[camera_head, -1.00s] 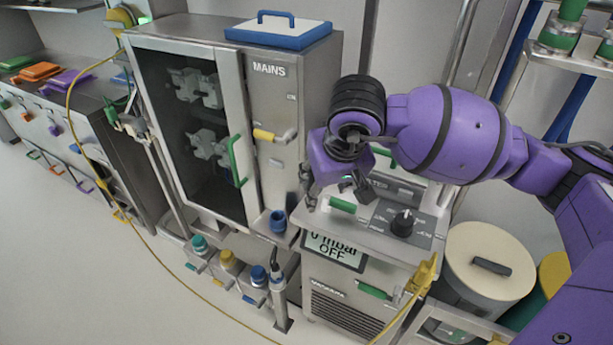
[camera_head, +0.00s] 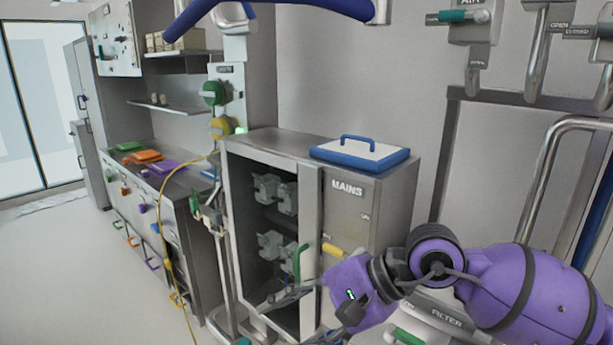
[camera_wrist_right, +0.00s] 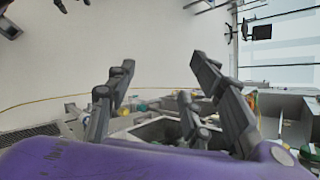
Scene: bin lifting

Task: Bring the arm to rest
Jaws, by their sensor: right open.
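My right arm (camera_head: 520,285) is purple and comes in from the right in the head view. Its gripper (camera_head: 285,312) points left, in front of the lower part of the steel MAINS cabinet (camera_head: 385,212). In the right wrist view the gripper (camera_wrist_right: 163,62) has its dark fingers spread wide, with nothing between them. I cannot tell from the head view how far the fingers are from the cabinet. My left gripper is not seen in the head view.
A blue-rimmed white lid (camera_head: 360,154) lies on the cabinet. A yellow handle (camera_head: 335,250) and green handle (camera_head: 301,262) are near my right wrist. A yellow hose (camera_head: 165,235) hangs at the left. Open floor (camera_head: 80,270) lies at the left.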

